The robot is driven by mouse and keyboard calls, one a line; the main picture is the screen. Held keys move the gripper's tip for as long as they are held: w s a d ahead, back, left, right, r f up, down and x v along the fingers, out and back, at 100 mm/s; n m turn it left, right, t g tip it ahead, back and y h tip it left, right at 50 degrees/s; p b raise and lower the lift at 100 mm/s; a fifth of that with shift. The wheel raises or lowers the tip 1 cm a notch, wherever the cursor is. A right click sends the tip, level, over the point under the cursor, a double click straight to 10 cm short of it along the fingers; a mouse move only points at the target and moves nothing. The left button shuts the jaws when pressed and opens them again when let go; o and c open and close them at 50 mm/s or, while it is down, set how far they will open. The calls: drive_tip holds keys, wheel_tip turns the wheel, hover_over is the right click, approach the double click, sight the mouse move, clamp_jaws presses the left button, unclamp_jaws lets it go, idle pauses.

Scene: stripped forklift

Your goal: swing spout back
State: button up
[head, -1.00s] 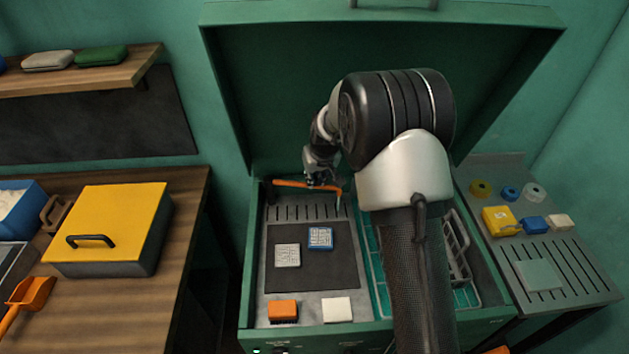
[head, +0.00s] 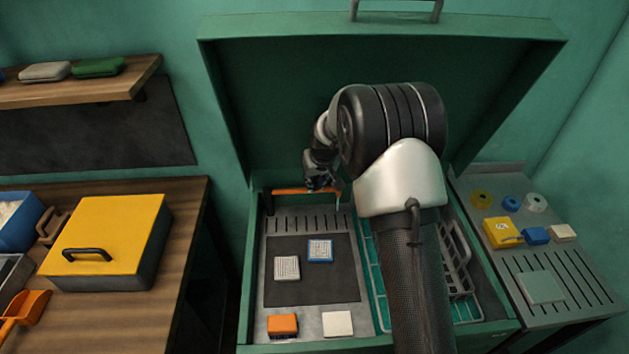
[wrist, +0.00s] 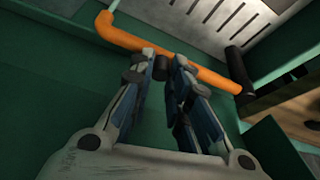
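The spout is an orange pipe (head: 290,191) at the back of the green cabinet, lying nearly level along the back wall in the head view. Its right end bends down to a pale tip. In the wrist view the spout (wrist: 205,75) crosses just beyond my fingertips, from a bend at upper left to a black pivot post (wrist: 238,66) at right. My gripper (head: 322,184) is at the spout's right part; in the wrist view its fingertips (wrist: 164,62) overlap the pipe's edge.
Below the spout is a slotted grey deck with a dark mat (head: 310,282) holding a blue tile and a grey tile. Orange and white blocks lie in front. A wire rack (head: 462,262) stands right of my arm. The raised green lid (head: 290,100) rises behind.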

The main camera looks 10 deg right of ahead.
drive_tip(key=o, duration=0.5)
drive_tip(key=shift+w+d, duration=0.25)
drive_tip(key=shift+d, duration=0.05)
drive_tip(key=shift+a, duration=0.1)
drive_tip(key=shift+s+r, duration=0.1)
drive_tip(key=shift+r, duration=0.05)
drive_tip(key=v, duration=1.1)
drive_tip(key=shift+s+r, duration=0.2)
drive_tip(key=shift+r, duration=0.15)
drive_tip(key=shift+f, duration=0.1)
